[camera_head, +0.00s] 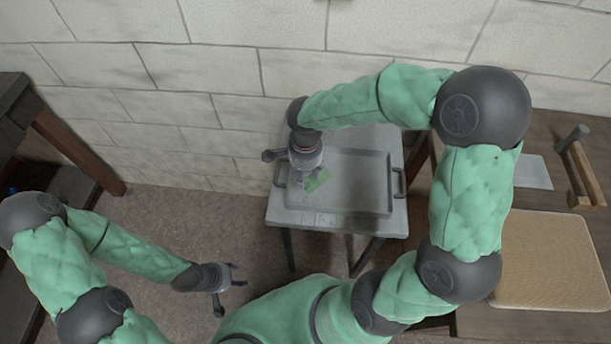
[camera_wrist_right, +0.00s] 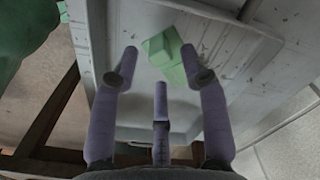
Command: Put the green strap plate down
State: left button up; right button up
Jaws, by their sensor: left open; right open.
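The green strap plate (camera_head: 318,181) lies on the grey tray (camera_head: 365,205) near its left side. In the right wrist view the plate (camera_wrist_right: 166,52) shows as a bent green piece beyond the fingertips. My right gripper (camera_head: 310,178) is over the plate, pointing down, with its fingers apart; in the right wrist view its fingers (camera_wrist_right: 158,75) are spread with nothing held between them. Part of the plate is hidden by the gripper in the head view. My left gripper (camera_head: 236,278) is open and empty, low over the floor at the lower left.
The tray has dark side handles and sits on a small grey table (camera_head: 285,215). At right a wooden bench holds a woven tan mat (camera_head: 550,260), a wooden-handled tool (camera_head: 582,170) and a pale sheet (camera_head: 533,172). A stone wall stands behind. The tray's right part is clear.

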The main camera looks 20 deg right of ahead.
aim_at(306, 179)
notch_tip(306, 179, up, 8)
jog(key=p, duration=0.2)
dwell(0.3)
